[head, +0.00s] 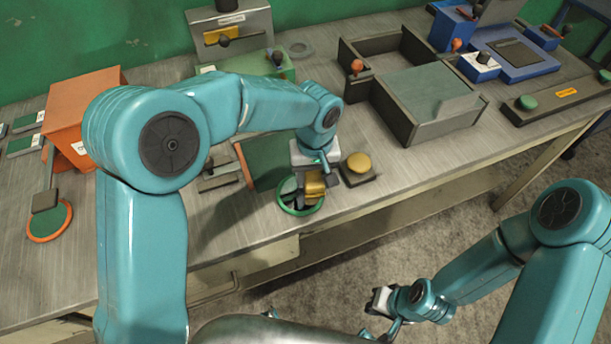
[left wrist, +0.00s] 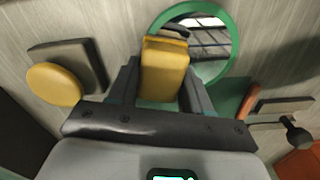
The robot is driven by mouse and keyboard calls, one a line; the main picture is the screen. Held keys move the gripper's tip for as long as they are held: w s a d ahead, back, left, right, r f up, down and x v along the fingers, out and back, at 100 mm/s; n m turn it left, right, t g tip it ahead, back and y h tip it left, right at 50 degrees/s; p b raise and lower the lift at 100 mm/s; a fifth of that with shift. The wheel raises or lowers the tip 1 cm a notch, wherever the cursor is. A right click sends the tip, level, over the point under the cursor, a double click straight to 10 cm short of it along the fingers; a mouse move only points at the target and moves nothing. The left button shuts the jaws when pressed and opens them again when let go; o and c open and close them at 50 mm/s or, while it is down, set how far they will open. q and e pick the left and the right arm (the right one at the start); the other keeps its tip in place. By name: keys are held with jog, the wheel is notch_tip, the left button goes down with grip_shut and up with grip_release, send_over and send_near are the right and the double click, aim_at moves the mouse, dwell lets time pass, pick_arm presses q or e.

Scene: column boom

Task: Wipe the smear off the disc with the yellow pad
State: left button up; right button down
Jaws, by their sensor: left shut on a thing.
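The disc (head: 286,192) has a green rim and a mirror-like face and lies near the front edge of the bench. It also shows in the left wrist view (left wrist: 215,48). My left gripper (head: 316,181) is shut on the yellow pad (left wrist: 163,66), which overlaps the disc's near side in the left wrist view. I cannot tell whether the pad touches the face. A dark brownish patch shows on the disc beyond the pad; I cannot tell whether it is the smear or a reflection. My right gripper (head: 379,301) is low, away from the bench, its jaws unclear.
A yellow round button (head: 358,162) on a dark base stands close right of the disc. An orange box (head: 80,112) and an orange-rimmed green disc (head: 49,222) are at the left.

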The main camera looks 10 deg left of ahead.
aim_at(285, 197)
pick_arm(q)
jog(key=shift+s+a+f, duration=0.1)
jog(key=shift+s+a, duration=0.05)
jog(key=shift+a, duration=0.05)
jog(key=shift+s+a+b, duration=0.75)
jog(key=shift+s+a, duration=0.2)
jog(key=shift+a, duration=0.15)
jog(key=shift+s+a+b, duration=0.35)
jog(key=shift+a, duration=0.15)
jog(key=shift+s+a+b, duration=0.4)
jog(key=shift+s+a, duration=0.45)
jog(key=shift+a, duration=0.05)
jog(key=shift+r+p, duration=2.25)
jog(key=shift+r, duration=0.8)
